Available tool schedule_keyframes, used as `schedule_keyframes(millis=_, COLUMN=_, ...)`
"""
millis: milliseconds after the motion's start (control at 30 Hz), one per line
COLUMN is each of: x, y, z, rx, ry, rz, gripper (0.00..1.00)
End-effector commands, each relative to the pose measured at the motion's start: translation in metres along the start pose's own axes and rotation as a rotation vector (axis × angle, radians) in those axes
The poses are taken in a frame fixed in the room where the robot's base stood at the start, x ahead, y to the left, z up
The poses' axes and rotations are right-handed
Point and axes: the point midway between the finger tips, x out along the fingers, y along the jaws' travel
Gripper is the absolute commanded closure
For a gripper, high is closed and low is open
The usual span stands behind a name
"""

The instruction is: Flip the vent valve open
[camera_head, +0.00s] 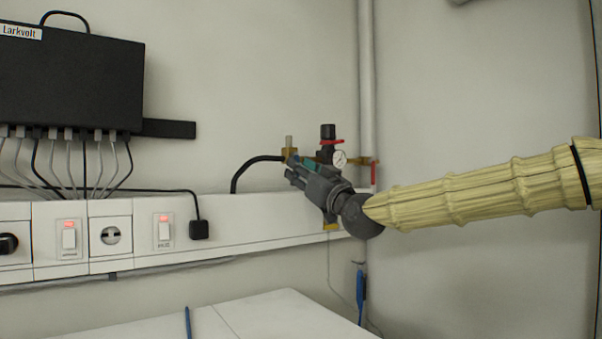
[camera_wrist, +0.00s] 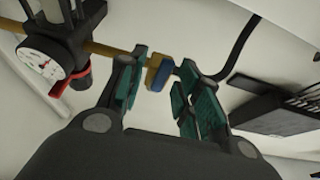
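A small brass valve with a blue handle (camera_wrist: 158,72), apparently the vent valve, sits on a brass pipe in the wrist view. My gripper (camera_wrist: 163,64) is open, with one teal-padded finger on each side of the blue handle. Gaps show between the handle and both pads, and no contact is visible. In the head view my gripper (camera_head: 291,168) reaches in from the right to the brass fittings (camera_head: 289,154) on the wall. There the gripper mostly hides the valve.
A pressure gauge (camera_head: 339,158) and a black regulator knob (camera_head: 328,132) with a red ring stand right of the gripper. A red lever (camera_head: 374,163) is by the vertical pipe (camera_head: 366,80). A black hose (camera_head: 250,168) leaves leftward. A switch trunking (camera_head: 255,222) runs below.

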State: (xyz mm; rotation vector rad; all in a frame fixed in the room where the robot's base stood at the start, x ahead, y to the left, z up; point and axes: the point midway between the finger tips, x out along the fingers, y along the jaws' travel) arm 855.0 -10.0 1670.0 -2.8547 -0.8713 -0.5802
Motion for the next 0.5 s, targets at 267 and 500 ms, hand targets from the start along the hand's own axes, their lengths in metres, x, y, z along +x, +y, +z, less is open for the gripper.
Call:
schedule_keyframes(millis=267, x=-0.006, y=0.000, z=0.001, rx=0.000, ry=-0.001, rz=-0.001, gripper=0.66)
schedule_keyframes(millis=500, x=-0.043, y=0.001, z=-0.001, rx=0.000, ry=-0.001, rz=0.001, gripper=0.66)
